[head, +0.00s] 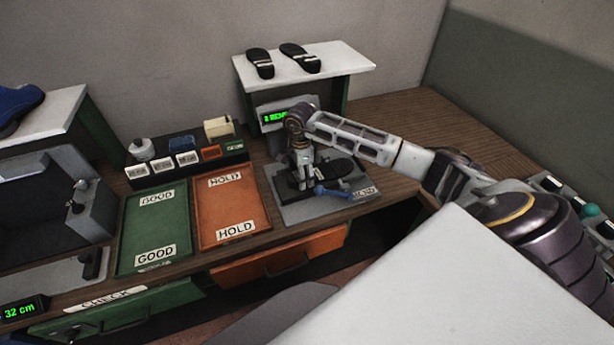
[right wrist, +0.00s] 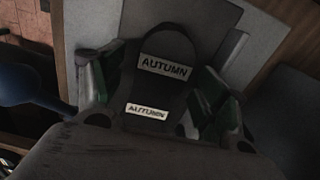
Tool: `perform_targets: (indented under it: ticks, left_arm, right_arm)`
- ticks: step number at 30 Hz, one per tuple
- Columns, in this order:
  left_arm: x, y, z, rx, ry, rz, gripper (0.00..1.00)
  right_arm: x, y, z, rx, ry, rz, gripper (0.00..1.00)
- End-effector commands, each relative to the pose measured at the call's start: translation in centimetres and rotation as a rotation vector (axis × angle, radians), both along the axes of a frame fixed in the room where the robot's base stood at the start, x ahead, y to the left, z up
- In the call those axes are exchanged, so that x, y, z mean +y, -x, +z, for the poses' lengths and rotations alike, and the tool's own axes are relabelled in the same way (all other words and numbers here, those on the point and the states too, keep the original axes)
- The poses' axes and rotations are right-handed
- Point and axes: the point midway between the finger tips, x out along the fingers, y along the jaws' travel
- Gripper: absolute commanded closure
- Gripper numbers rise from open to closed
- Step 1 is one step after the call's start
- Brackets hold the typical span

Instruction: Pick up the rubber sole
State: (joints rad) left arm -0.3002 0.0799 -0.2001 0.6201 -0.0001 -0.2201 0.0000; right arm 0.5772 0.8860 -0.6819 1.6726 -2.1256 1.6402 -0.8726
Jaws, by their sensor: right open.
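A black rubber sole (head: 337,169) lies on the grey plate of the press station. In the right wrist view a dark round-ended piece (right wrist: 165,36), which looks like this sole, bears two "AUTUMN" labels. My right gripper (head: 302,174) is above the plate at the sole's left part, pointing down. In the right wrist view its green-padded fingers (right wrist: 163,92) stand apart on either side of the dark piece. The gripper is open; I cannot tell whether either finger touches the sole. My left gripper is not in view.
Two more dark soles (head: 300,58) lie on the white shelf (head: 345,62) behind. A blue-knobbed lever (head: 333,192) sits at the plate's front. A green GOOD tray (head: 155,225) and orange HOLD tray (head: 232,205) are left. A blue shoe (head: 20,103) stands far left.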

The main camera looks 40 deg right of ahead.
Motion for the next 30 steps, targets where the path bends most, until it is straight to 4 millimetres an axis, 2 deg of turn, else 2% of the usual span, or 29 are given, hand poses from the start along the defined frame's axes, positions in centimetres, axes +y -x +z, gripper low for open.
perform_targets:
  ticks: [14, 27, 28, 30]
  left_arm:
    - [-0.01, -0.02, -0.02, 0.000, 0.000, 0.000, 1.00]
    - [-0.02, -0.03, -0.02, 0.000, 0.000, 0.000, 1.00]
    - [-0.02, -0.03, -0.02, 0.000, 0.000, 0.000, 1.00]
    - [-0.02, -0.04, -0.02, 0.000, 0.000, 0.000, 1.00]
  right_arm:
    - [0.00, -0.02, -0.14, -0.001, 0.000, 0.001, 0.27]
    - [-0.01, -0.05, -0.09, -0.002, 0.000, 0.000, 0.82]
    - [-0.01, -0.05, -0.09, -0.002, 0.000, 0.000, 0.85]
    - [-0.01, -0.05, -0.09, -0.002, 0.000, 0.000, 0.85]
